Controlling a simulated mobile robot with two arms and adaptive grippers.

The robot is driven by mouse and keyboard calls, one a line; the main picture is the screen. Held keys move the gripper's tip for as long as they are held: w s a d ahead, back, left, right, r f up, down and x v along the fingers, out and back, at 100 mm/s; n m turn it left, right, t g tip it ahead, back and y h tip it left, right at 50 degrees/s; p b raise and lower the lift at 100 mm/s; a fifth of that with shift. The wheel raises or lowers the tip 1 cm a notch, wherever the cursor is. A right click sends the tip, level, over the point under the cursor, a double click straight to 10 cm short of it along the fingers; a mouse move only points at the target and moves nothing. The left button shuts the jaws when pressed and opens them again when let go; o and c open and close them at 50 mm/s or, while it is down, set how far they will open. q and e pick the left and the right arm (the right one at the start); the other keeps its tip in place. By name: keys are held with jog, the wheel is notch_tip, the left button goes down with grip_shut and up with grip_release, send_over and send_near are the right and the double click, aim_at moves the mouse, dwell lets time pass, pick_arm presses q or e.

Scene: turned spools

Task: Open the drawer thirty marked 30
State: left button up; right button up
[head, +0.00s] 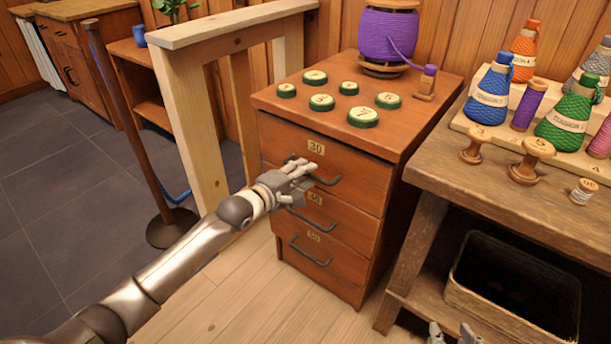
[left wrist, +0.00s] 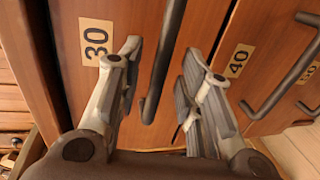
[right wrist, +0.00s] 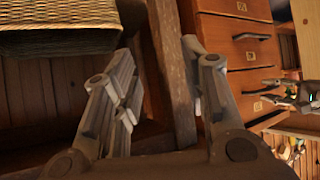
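The drawer marked 30 (head: 352,186) is the top one of a wooden cabinet and looks shut. Its dark bar handle (head: 325,180) is partly hidden by my left gripper (head: 300,172). In the left wrist view, the label 30 (left wrist: 97,42) and the handle (left wrist: 166,60) show close up. The handle lies between the two spread fingers of my left gripper (left wrist: 165,90), which is open; I cannot tell whether they touch it. My right gripper (right wrist: 160,95) is open and empty, low by the workbench, at the bottom edge of the head view.
Drawers marked 40 (head: 330,218) and 50 (head: 318,258) sit below. Green-rimmed discs (head: 363,117) and a big purple spool (head: 387,38) stand on the cabinet. A workbench (head: 480,195) with spools is at right, a basket (head: 515,290) beneath it. A wooden frame (head: 185,120) stands at left.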

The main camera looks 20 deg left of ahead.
pick_arm(q)
jog(key=shift+w+d+f, duration=0.1)
jog(key=shift+w+d, duration=0.15)
jog(key=shift+w, duration=0.45)
pick_arm(e)
jog(key=shift+w+a+r+t, duration=0.35)
jog(key=shift+w+r+t, duration=0.4)
jog(key=shift+r, duration=0.15)
pick_arm(q)
jog(key=shift+c, duration=0.2)
grip_shut()
